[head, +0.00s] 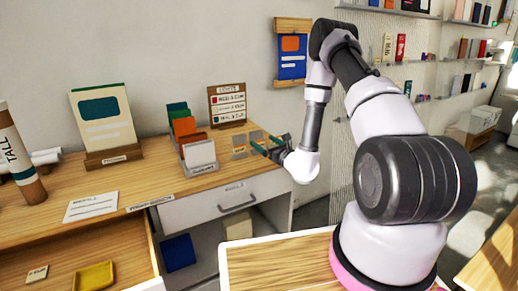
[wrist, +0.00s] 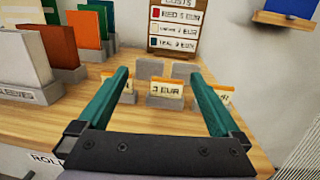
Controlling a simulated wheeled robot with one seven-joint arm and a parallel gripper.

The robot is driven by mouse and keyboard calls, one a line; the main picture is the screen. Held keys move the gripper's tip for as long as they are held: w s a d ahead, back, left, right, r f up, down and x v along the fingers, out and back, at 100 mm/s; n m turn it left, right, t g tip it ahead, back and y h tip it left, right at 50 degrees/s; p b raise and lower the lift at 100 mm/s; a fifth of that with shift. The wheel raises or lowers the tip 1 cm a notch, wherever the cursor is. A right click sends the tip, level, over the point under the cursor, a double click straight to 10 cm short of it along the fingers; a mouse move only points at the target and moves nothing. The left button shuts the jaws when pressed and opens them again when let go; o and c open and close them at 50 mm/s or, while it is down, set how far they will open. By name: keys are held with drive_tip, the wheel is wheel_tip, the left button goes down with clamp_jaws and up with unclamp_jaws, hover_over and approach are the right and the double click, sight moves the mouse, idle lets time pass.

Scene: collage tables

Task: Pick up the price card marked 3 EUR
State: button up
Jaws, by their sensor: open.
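A small cream price card (wrist: 166,88) with an orange top edge stands in a grey holder in the wrist view; its text looks like 3 EUR. Similar cards stand to its left (wrist: 128,88) and right (wrist: 226,88), their text partly hidden by my fingers. My gripper (wrist: 160,75) is open and empty, its two teal fingers spread on either side of the middle card in the picture. Whether they are level with the card I cannot tell. In the head view my gripper (head: 268,143) is over the right end of the wooden counter, where the cards are too small to read.
Empty-looking grey holders (wrist: 150,68) stand behind the cards. A costs board (head: 227,104) stands at the back against the wall. Coloured folders in grey stands (head: 199,155) are to the left. A blue panel (head: 292,58) hangs on the wall.

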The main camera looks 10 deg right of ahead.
drive_tip(key=shift+s+d+f+m+h, duration=0.1)
drive_tip(key=shift+d+f+m+h, duration=0.1)
drive_tip(key=shift+d+f+h, duration=0.25)
drive_tip(key=shift+s+d+f+m+h, duration=0.15)
drive_tip(key=shift+f+m+h, duration=0.1)
drive_tip(key=shift+f, duration=0.3)
drive_tip(key=shift+w+d+f, duration=0.1)
drive_tip(key=shift+w+f, duration=0.2)
drive_tip(key=x, duration=1)
drive_tip(key=shift+w+f, duration=0.1)
drive_tip(key=shift+c, duration=0.3)
drive_tip(key=c, duration=1.3)
